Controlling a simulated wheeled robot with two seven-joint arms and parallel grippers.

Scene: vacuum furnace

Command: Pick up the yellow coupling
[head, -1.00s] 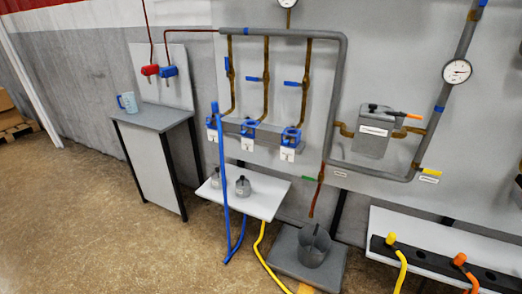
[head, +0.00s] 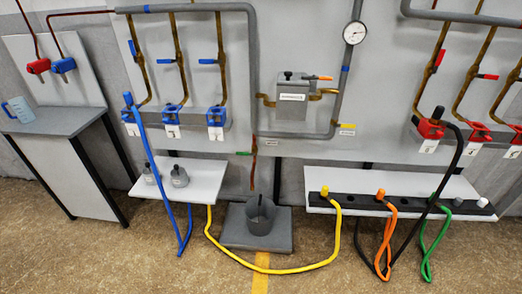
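The yellow coupling (head: 325,191) stands upright at the left end of a black holder bar (head: 350,204) on the right-hand white shelf in the head view. A yellow hose (head: 334,240) runs from it down to the floor and loops left, its other end rising towards the left-hand white shelf. Neither of my grippers is in view.
Orange (head: 381,194) and other couplings stand along the same bar, with black and green hoses hanging nearby. A grey bucket (head: 261,216) stands on a floor plate (head: 236,236). Left are a small shelf with two grey bottles (head: 179,176) and a side table (head: 62,121). Foreground floor is clear.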

